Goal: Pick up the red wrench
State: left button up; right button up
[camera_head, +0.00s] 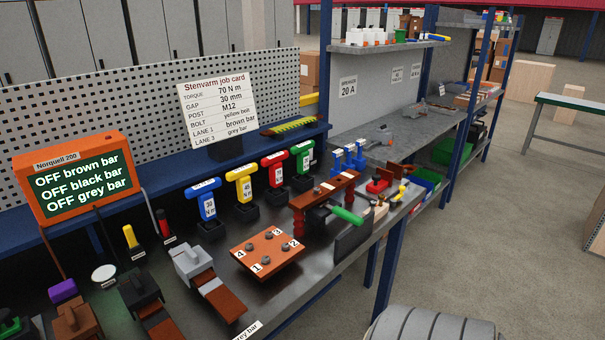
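The red wrench (274,168) is a T-shaped tool with a white label on its front. It stands upright in a black holder on the dark workbench, near the middle of the camera_head view. It is third in a row, with a blue wrench (206,198) and a yellow wrench (242,184) to its left and a green wrench (303,158) to its right. The label text on the red one is too small to read. Neither of my grippers is in view.
A brown plate with numbered bolts (267,254) lies in front of the wrenches. A brown bridge-shaped fixture with a green-handled tool (346,214) stands to the right. An orange display (75,178) is at left; a job card (217,110) stands behind the row.

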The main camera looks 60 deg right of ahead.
aim_at(272, 161)
jog(key=z, duration=1.7)
